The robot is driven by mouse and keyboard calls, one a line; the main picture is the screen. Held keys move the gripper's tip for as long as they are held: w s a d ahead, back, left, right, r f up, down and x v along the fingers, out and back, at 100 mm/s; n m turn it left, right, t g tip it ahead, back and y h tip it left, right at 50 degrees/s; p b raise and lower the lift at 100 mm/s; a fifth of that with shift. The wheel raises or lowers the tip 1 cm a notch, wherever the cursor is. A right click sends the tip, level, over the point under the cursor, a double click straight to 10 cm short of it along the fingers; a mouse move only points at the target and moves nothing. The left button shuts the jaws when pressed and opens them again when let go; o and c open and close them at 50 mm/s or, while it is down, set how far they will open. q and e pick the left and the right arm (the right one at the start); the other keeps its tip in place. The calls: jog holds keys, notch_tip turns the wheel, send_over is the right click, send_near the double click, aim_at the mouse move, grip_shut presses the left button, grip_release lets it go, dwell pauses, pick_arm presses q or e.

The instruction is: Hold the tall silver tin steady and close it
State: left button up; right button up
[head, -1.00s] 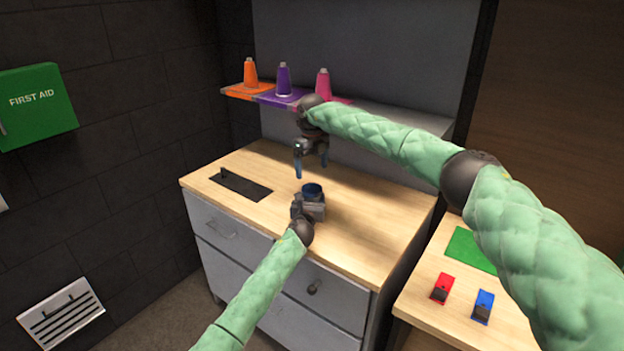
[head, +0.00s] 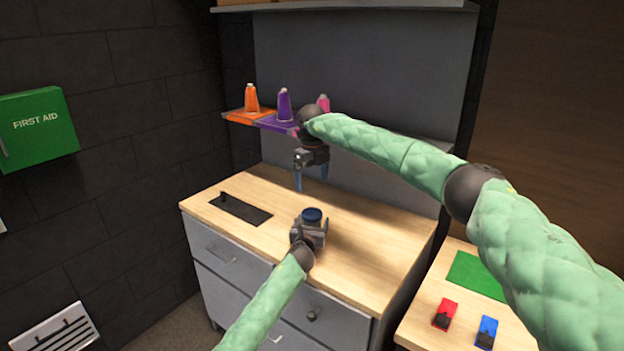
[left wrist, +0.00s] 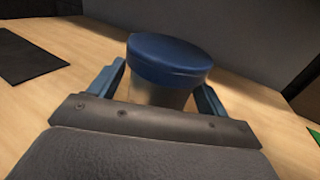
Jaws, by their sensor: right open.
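The tall silver tin (left wrist: 160,94) stands upright on the wooden counter, its body mostly hidden by my left gripper. A round blue lid (left wrist: 168,58) sits on top of it; the lid also shows in the head view (head: 312,215). My left gripper (head: 310,232) comes from the front, with one blue finger on each side of the tin's body, shut on it below the lid. My right gripper (head: 311,180) points down above the tin, open and empty, with a clear gap between its fingertips and the lid.
A black plate (head: 240,208) lies on the counter (head: 365,250) to the left. A side table at right holds a green mat (head: 475,275) and red (head: 446,312) and blue (head: 487,331) items.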

pick_arm(q)
jog(key=shift+s, duration=0.1)
jog(key=s, duration=0.3)
jog(key=s+a+b, duration=0.1)
jog(key=s, duration=0.2)
jog(key=shift+s+a+f, duration=0.1)
jog(key=shift+a, duration=0.1)
jog(key=shift+s+b, duration=0.3)
jog(key=shift+s, duration=0.35)
